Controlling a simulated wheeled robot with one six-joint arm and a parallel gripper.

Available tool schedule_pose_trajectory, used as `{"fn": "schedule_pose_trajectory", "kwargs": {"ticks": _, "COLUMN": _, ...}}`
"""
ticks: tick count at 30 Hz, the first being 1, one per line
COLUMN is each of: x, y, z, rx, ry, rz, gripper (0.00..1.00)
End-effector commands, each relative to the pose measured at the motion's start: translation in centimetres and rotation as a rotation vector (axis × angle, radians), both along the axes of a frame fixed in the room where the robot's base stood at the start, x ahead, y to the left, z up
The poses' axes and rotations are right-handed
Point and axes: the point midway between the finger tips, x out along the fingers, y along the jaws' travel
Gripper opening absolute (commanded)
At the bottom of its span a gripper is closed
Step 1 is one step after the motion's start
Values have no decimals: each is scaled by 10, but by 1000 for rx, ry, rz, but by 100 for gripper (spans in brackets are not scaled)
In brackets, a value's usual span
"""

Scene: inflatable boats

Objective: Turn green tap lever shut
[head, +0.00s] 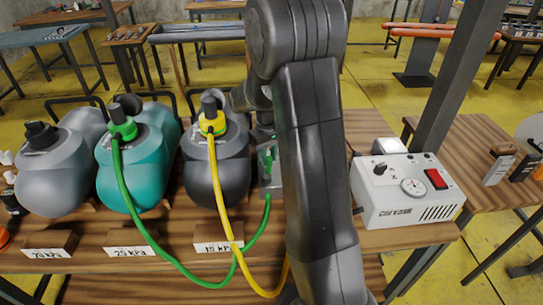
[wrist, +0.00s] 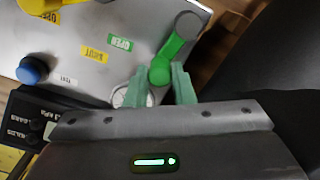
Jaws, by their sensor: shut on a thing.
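The green tap lever (wrist: 174,50) slants across the wrist view, from a grey round pivot at upper right to its rounded end at lower left. My gripper (wrist: 161,82) has its two pale green fingers on either side of that end and is shut on it. The lever sits at the right side of a grey metal panel (wrist: 130,18) with a green OPEN label (wrist: 120,44) and a yellow SHUT label (wrist: 95,55). In the head view my arm hides most of the panel and the gripper.
A blue knob (wrist: 32,70) and a yellow part (wrist: 38,5) are on the panel's left. A round gauge is partly behind my left finger. In the head view, a teal boat (head: 152,160) with a green hose and a dark boat (head: 217,170) with a yellow hose stand left of my arm; a white pump box (head: 405,200) is right.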

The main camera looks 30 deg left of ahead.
Motion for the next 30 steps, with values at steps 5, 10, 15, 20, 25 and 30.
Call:
{"fn": "schedule_pose_trajectory", "kwargs": {"ticks": 5, "x": 0, "y": 3, "z": 1, "rx": 1, "ry": -2, "rz": 41, "gripper": 0}}
{"fn": "schedule_pose_trajectory", "kwargs": {"ticks": 10, "x": -1, "y": 3, "z": 1, "rx": 1, "ry": -2, "rz": 55, "gripper": 0}}
{"fn": "schedule_pose_trajectory", "kwargs": {"ticks": 15, "x": -1, "y": 3, "z": 1, "rx": 2, "ry": -2, "rz": 56, "gripper": 0}}
{"fn": "schedule_pose_trajectory", "kwargs": {"ticks": 20, "x": -1, "y": 3, "z": 1, "rx": 2, "ry": -2, "rz": 55, "gripper": 24}}
{"fn": "schedule_pose_trajectory", "kwargs": {"ticks": 25, "x": -1, "y": 3, "z": 1, "rx": 1, "ry": -2, "rz": 55, "gripper": 44}}
{"fn": "schedule_pose_trajectory", "kwargs": {"ticks": 30, "x": -1, "y": 3, "z": 0, "rx": 1, "ry": 0, "rz": 54, "gripper": 44}}
